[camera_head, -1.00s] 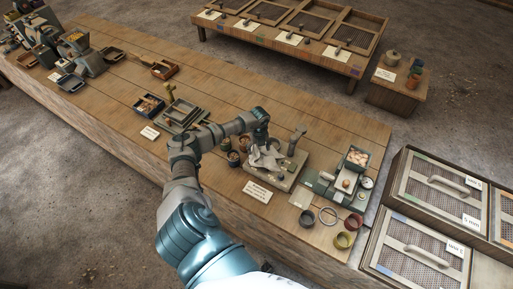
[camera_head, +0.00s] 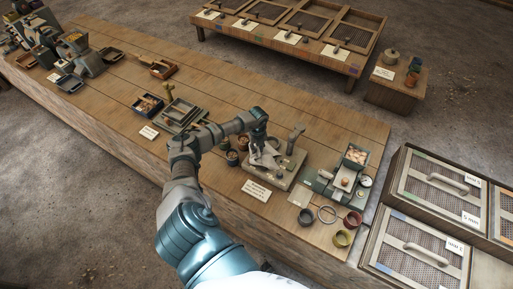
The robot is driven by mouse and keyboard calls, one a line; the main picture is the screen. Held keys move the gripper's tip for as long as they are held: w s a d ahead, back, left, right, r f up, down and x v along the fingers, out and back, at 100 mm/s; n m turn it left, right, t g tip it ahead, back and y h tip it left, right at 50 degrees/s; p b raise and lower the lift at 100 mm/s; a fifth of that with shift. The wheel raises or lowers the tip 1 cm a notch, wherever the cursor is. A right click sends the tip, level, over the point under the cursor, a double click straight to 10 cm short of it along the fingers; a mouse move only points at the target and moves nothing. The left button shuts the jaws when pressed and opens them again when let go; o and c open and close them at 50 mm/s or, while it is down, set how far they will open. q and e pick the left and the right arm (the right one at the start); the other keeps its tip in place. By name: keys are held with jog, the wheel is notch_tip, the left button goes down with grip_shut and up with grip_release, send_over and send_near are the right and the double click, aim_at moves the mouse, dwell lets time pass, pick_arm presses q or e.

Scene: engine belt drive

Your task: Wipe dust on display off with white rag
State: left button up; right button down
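My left arm reaches in from the bottom to the wooden table, and its gripper (camera_head: 257,146) points down over a greyish board (camera_head: 283,181). A crumpled pale grey-white cloth (camera_head: 267,160), which looks like the rag, lies on the board under the fingers. The fingers are small and partly merge with the cloth, so I cannot tell whether they are open or hold it. A green-grey scale-like device (camera_head: 325,189) with a round pale dial (camera_head: 365,181) stands right of the board. I cannot make out a clear display or any dust. My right gripper is not in view.
Small dark cups (camera_head: 232,158) stand left of the board, and a short post (camera_head: 296,138) rises at its back. Rings and cups (camera_head: 343,238) sit near the front right edge. Mesh-lidded boxes (camera_head: 418,246) stand at right. The table's middle back is mostly clear.

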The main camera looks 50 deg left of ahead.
pick_arm(q)
grip_shut()
jog(key=shift+a+f, duration=0.2)
jog(key=shift+a, duration=0.45)
jog(key=shift+d+r, duration=0.15)
jog(key=shift+d, duration=0.35)
jog(key=shift+a, duration=0.1)
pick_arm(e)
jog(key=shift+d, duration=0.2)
pick_arm(q)
jog(key=shift+a, duration=0.25)
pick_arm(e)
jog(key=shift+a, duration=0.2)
